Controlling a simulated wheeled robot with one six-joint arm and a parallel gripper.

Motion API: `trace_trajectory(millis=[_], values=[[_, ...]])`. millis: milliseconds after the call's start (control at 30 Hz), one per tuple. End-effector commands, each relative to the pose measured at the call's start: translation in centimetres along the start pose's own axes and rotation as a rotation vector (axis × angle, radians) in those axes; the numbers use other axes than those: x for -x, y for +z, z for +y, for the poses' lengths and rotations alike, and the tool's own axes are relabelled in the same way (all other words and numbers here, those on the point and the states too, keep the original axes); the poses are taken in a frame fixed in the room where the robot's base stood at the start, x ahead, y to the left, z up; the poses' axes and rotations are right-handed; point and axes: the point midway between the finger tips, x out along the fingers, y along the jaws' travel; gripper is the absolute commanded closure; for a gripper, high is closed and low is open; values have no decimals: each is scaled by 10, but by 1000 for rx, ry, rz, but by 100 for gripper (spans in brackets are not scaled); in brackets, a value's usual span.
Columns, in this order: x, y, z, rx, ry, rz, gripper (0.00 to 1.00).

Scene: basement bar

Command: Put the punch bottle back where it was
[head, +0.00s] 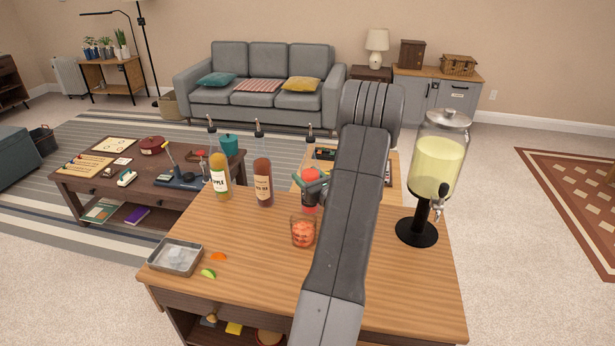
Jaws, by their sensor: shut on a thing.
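My gripper (312,187) is shut on a bottle with a dark pourer top. The bottle (309,207) shows reddish liquid near its base. I take it for the punch bottle, though my gripper and arm hide its label. It is upright at the far edge of the wooden bar top (250,270), behind a glass of red drink (303,232). I cannot tell whether its base touches the wood. To its left stand an amber bottle (263,182) and a yellow-green bottle labelled apple (220,178), side by side along the far edge.
A drink dispenser (437,165) on a black stand is on the right of the bar. A metal ice tray (175,257), an orange slice (218,256) and a lime wedge (208,273) lie at the left. My arm hides the bar's middle right. A coffee table (75,182) stands beyond.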

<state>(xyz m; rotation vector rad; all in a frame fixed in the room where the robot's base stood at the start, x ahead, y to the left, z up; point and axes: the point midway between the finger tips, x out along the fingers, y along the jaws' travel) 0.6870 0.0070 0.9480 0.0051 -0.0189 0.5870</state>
Motion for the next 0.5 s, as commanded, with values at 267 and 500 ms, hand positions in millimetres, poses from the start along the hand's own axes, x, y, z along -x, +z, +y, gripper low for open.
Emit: trace_trajectory(millis=[267, 500], values=[[0, -2, 0, 0, 0, 0, 25], [0, -2, 0, 0, 0, 0, 25]])
